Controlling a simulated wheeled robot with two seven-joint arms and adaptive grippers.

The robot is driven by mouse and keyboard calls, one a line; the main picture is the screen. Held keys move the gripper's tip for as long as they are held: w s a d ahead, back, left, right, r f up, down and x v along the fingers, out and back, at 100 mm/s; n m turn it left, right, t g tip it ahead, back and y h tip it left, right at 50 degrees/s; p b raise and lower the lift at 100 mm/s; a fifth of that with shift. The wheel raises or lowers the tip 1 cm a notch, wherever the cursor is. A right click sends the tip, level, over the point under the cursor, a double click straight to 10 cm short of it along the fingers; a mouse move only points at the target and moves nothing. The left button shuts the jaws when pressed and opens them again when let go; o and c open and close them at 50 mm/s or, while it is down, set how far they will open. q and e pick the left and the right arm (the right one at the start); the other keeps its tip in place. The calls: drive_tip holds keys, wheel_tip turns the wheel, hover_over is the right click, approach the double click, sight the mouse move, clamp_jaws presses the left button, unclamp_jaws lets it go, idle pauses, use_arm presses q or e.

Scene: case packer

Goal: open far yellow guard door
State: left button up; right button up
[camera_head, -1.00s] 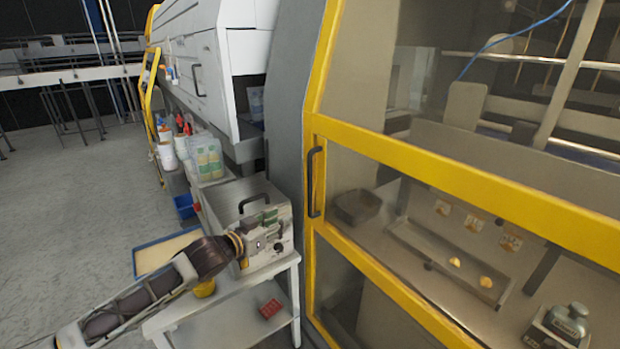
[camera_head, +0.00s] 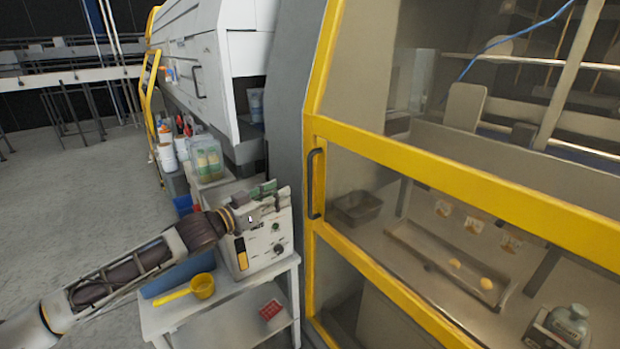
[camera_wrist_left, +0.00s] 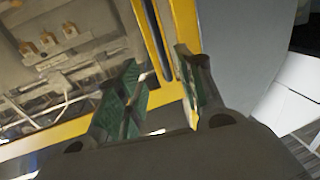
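The guard door has a yellow frame (camera_head: 470,192) with clear panels and looks closed in the head view. Its dark upright handle (camera_head: 315,183) is on the left post of the frame. My left gripper (camera_head: 274,191) is left of the handle, in front of the grey machine side, and apart from the handle. In the left wrist view, its two green-padded fingers (camera_wrist_left: 160,90) are spread with nothing between them. The yellow frame (camera_wrist_left: 185,22) and the dark handle (camera_wrist_left: 154,42) lie beyond the fingertips. My right gripper is out of view.
Bottles and tubs line the machine behind. Open floor (camera_head: 70,195) lies at left.

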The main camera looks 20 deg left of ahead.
use_arm(q)
drive_tip(key=shift+w, duration=0.2)
drive_tip(key=p+x, duration=0.2)
drive_tip(key=x, duration=1.1)
drive_tip(key=shift+w+p, duration=0.15)
drive_tip(key=shift+p, duration=0.15)
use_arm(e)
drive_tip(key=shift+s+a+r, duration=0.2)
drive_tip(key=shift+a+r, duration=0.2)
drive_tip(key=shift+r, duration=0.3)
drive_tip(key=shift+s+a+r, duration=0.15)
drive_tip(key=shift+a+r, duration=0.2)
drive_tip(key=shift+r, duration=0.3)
use_arm(q)
drive_tip(key=shift+d, duration=0.1)
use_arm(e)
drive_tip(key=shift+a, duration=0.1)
use_arm(q)
clamp_jaws()
